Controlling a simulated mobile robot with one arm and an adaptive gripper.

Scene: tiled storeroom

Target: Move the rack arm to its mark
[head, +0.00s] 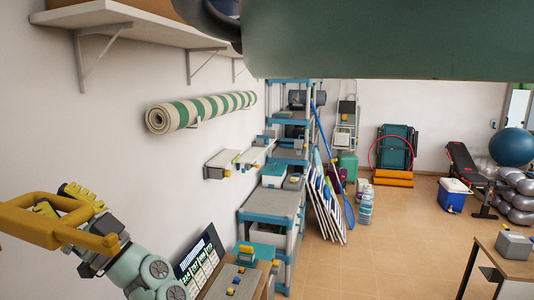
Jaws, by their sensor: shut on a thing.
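A thick yellow looped bar, which I take to be the rack arm (38,228), stands out at the lower left near the white wall. Its left end runs to the picture's edge, so I cannot see how it is fixed. My gripper (80,212) is at the bar's right side and is shut on it. The gripper's fingers partly overlap the bar, so the exact contact is hidden. I cannot make out a mark for the arm.
A striped roll (200,110) and a white shelf (130,27) are on the wall above. Blue-grey shelving (272,203) stands beyond. The tiled floor (395,240) is open at centre right.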

